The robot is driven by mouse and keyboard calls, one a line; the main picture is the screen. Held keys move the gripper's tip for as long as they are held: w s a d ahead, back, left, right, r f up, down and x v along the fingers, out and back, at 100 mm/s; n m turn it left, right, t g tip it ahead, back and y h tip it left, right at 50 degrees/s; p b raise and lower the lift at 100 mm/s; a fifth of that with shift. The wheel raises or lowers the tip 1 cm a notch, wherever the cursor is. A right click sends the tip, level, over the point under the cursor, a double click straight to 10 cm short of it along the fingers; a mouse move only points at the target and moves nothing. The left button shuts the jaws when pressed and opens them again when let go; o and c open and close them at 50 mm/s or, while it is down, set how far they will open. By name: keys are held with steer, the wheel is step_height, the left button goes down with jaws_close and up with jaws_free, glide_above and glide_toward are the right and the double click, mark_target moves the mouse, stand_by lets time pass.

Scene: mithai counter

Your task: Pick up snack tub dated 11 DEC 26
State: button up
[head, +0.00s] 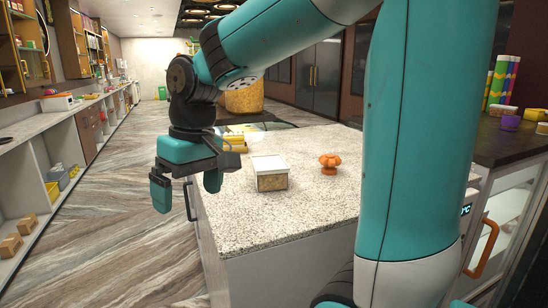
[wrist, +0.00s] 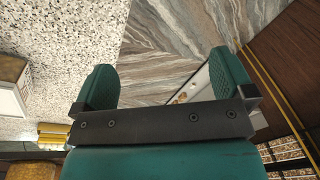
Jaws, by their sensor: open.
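A clear snack tub with a white lid and tan contents (head: 271,181) stands upright on the speckled counter (head: 300,218). No date can be read on it. In the wrist view part of a tub (wrist: 12,88) shows at the left edge, cut off by the frame. My gripper (head: 187,190) is open and empty, its fingers pointing down, to the left of the tub and apart from it, by the counter's left edge. In the wrist view the open fingers (wrist: 163,70) have the striped floor between them.
An orange knobbed object (head: 330,164) stands on the counter to the right of the tub. Yellow items (head: 233,138) lie at the counter's far left. A striped floor aisle (head: 110,215) is open on the left, beside a long shelf unit (head: 60,125). A dark side counter (head: 510,140) is on the right.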

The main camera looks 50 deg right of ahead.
steer(key=w+d+r+m+h+p, duration=0.1)
steer(key=w+d+r+m+p, duration=0.2)
steer(key=d, duration=0.4)
steer(key=d+r+m, duration=0.2)
steer(key=d+r, duration=0.3)
steer(key=d, duration=0.2)
step_height(320, 180, up, 4)
steer(key=m+g+p, duration=0.1)
steer(key=m+p, duration=0.1)
steer(key=m, duration=0.2)
glide_above(269, 163)
step_height(269, 163, down, 11)
steer(key=shift+d+f+p, duration=0.1)
steer(key=shift+f+p, duration=0.1)
steer(key=shift+p, duration=1)
steer(key=shift+f+p, duration=1.15)
steer(key=shift+f, duration=1.7)
steer(key=c, duration=0.8)
steer(key=shift+r, duration=0.1)
